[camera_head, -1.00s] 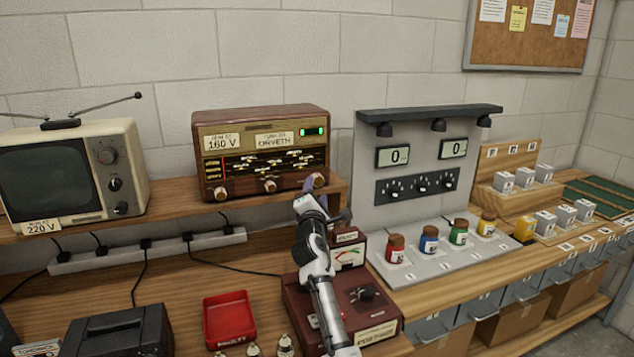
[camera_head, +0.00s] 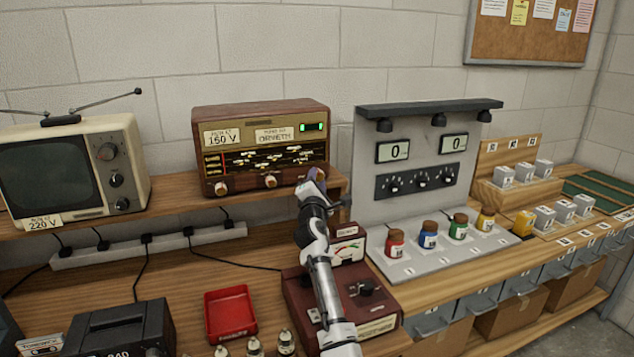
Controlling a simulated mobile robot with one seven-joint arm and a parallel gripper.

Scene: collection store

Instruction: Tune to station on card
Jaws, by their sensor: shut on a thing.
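The wooden radio (camera_head: 262,118) stands on the raised shelf in the head view. A card on its front (camera_head: 274,135) seems to read "TUNE TO ORVIETO", and another card (camera_head: 221,138) reads 160 V. A green lamp (camera_head: 312,127) is lit. The left knob (camera_head: 221,188) and middle knob (camera_head: 270,181) are free. My gripper (camera_head: 314,181) is shut on the right knob, which it mostly hides.
A television (camera_head: 66,175) stands left of the radio. Below my arm is a maroon tester box (camera_head: 340,300), with a red tray (camera_head: 231,313) to its left. Right is a grey panel (camera_head: 425,150) with several coloured jars before it.

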